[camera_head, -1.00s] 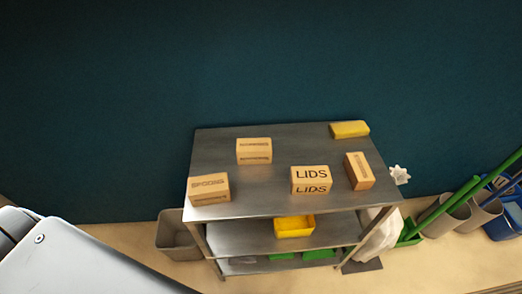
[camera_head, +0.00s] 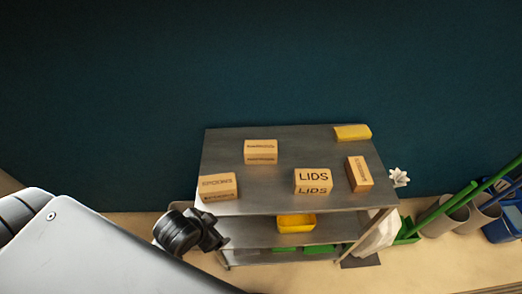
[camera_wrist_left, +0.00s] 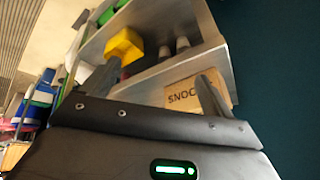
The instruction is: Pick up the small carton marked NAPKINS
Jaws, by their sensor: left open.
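Several small brown cartons stand on the top of a metal shelf unit. One at the front reads LIDS (camera_head: 313,181). The left front carton (camera_head: 218,187) seems to read SPOONS; it also shows in the left wrist view (camera_wrist_left: 180,92), partly behind a finger. The back carton (camera_head: 261,152) and the turned right carton (camera_head: 359,174) have labels too small to read, so I cannot tell which is NAPKINS. My left gripper (camera_head: 215,238) is open and empty, below and in front of the left front carton. My right gripper is not in view.
The metal shelf unit (camera_head: 285,205) has a yellow block (camera_head: 352,132) at its back right and a yellow bin (camera_head: 296,223) on its middle shelf. Green-handled tools and grey bins (camera_head: 457,219) stand to the right. A dark wall is behind.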

